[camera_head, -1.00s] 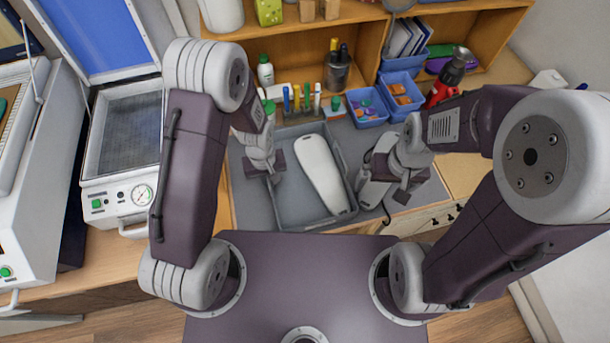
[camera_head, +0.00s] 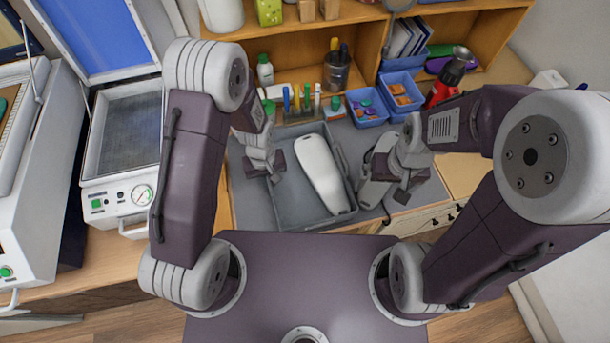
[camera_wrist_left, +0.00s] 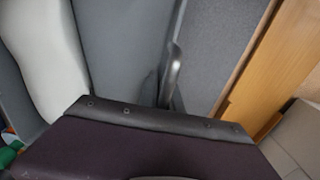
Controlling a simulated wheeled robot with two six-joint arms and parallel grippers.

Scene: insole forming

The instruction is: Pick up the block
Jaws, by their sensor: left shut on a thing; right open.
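A long white foot-shaped block (camera_head: 321,172) lies in a grey tray (camera_head: 287,212) in the middle of the bench. Its smooth side shows at the left of the left wrist view (camera_wrist_left: 45,55). My right gripper (camera_head: 402,192) is open, right of the tray, over or beside a second pale grey long block (camera_head: 372,187), partly hidden by the gripper. I cannot tell whether they touch.
Pens (camera_head: 306,97), a green-capped bottle (camera_head: 265,70) and blue bins (camera_head: 367,107) stand behind the tray. A red tool (camera_head: 447,82) stands at the back right. A machine with a gauge (camera_head: 120,200) is at the left. Grey mat shows beside the tray.

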